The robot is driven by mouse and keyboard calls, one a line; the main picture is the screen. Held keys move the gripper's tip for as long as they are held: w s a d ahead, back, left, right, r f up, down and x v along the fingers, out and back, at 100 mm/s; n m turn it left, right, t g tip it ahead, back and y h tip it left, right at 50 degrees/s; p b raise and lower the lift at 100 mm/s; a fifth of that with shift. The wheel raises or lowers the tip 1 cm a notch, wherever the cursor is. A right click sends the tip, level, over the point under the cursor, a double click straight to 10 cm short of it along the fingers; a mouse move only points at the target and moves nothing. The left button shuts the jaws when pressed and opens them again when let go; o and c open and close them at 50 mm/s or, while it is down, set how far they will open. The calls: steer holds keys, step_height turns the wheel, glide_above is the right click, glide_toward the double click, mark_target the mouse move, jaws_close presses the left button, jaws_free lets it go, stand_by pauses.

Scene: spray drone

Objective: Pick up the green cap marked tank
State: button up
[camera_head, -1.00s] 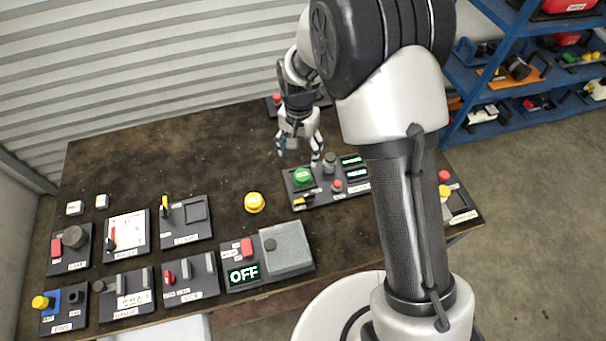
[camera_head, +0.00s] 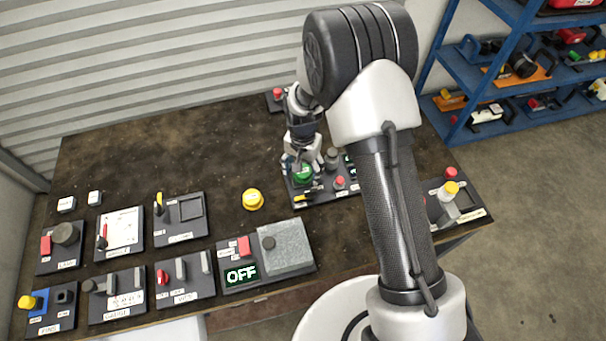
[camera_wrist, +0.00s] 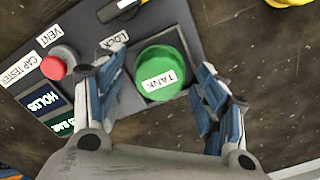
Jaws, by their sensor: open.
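The green cap (camera_wrist: 161,72) carries a white label reading TANK and sits on a dark panel (camera_wrist: 128,98) marked CAP TESTER. In the wrist view it lies between and slightly beyond the two blue-padded fingers of my gripper (camera_wrist: 152,92), which are open with nothing held. In the head view the green cap (camera_head: 303,175) is partly covered by my gripper (camera_head: 302,166), which is down close over it. I cannot tell whether a finger touches it.
A grey knob (camera_head: 332,158) stands right of the cap. A loose yellow cap (camera_head: 253,199) lies left of the panel. The back left table is clear.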

steer(key=shift+r, duration=0.1)
steer(key=shift+c, duration=0.2)
steer(key=c, duration=1.1)
steer(key=shift+r, duration=0.1)
steer(key=shift+c, duration=0.2)
